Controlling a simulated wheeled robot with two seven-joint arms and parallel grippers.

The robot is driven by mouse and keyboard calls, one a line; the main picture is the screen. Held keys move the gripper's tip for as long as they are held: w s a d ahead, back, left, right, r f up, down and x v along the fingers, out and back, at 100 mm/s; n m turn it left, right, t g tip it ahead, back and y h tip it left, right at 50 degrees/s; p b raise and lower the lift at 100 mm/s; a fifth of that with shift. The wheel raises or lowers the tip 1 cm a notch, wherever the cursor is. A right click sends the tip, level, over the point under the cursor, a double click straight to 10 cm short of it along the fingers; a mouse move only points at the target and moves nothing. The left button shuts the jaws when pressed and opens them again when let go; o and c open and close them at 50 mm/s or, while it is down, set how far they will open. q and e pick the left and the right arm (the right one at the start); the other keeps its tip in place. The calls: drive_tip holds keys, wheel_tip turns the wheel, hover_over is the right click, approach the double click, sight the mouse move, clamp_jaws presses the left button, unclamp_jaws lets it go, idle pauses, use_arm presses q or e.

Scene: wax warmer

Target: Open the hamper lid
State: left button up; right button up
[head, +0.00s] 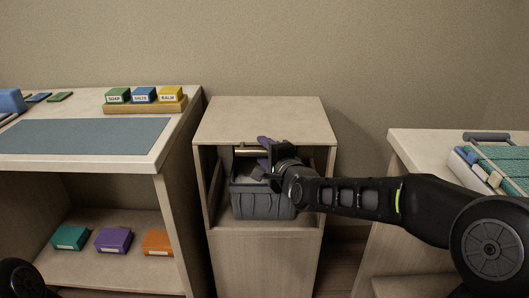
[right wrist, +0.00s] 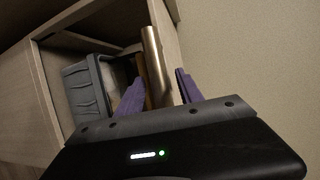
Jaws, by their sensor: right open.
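The hamper is a pale wood cabinet (head: 265,265) in the middle of the head view. Its flat top panel, the lid (head: 265,118), lies down over an open front. A brass bar handle (head: 246,150) sits just under the lid's front edge. It also shows in the right wrist view (right wrist: 156,68). My right gripper (head: 266,146) is at this handle. Its purple fingers (right wrist: 160,95) are open, one on each side of the bar; I cannot tell whether they touch it. My left gripper is not in view.
A grey bin (head: 262,204) stands inside the hamper, below my right gripper. A shelf unit with a blue mat (head: 85,136) is close on the left. A counter (head: 408,152) with a tray of teal items stands at the right.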

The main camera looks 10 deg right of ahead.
drive_tip(key=shift+c, duration=0.3)
clamp_jaws()
idle(1.1)
